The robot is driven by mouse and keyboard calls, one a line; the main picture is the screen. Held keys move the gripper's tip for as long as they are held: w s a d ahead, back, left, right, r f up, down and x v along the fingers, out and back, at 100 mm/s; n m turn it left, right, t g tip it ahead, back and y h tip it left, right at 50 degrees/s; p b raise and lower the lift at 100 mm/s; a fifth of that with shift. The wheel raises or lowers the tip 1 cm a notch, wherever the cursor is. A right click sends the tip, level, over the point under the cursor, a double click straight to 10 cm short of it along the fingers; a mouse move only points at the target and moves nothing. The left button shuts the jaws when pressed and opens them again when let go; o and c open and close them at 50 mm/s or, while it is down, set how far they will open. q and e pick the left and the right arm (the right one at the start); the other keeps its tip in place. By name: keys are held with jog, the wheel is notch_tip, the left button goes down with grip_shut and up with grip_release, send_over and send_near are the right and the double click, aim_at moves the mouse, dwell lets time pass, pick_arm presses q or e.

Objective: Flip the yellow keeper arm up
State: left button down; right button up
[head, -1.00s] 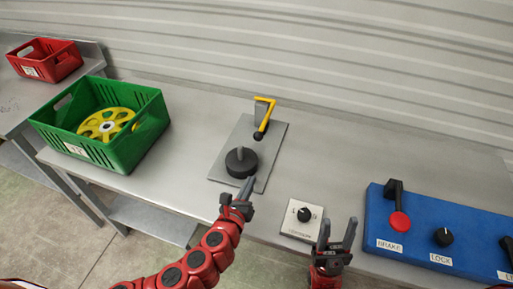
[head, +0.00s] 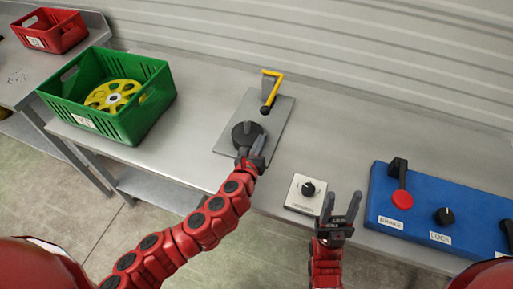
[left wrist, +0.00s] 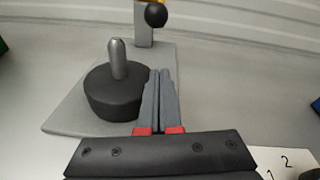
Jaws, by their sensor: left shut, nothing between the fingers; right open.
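The yellow keeper arm (head: 279,86) is an angled bar on a grey post at the back of a grey plate (head: 275,122). A black ball (head: 265,110) hangs at its lower end; the ball also shows at the top of the left wrist view (left wrist: 156,15). In front of it on the plate is a round black base (head: 243,131) with a grey metal pin (left wrist: 117,60). My left gripper (head: 257,142) is shut and empty, just right of the black base and short of the keeper arm. My right gripper (head: 344,208) is open and empty near the table's front edge.
A green crate (head: 150,112) with a yellow wheel (head: 112,94) stands left. A small white dial box (head: 304,194) and a blue panel (head: 425,200) with controls are on the right. A red crate (head: 62,32) is far left. A corrugated wall stands behind.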

pick_arm(q)
jog(key=x, duration=0.2)
jog(key=shift+w+d, duration=0.15)
jog(key=shift+w, duration=0.25)
jog(key=shift+w+r+p, duration=0.35)
jog(key=shift+r+p, duration=0.2)
jog(key=shift+w+r+p, duration=0.3)
jog(key=shift+r+p, duration=0.2)
jog(key=shift+r, duration=0.1)
jog(key=shift+w+r, duration=0.25)
jog(key=shift+r, duration=0.35)
jog(key=shift+w, duration=0.1)
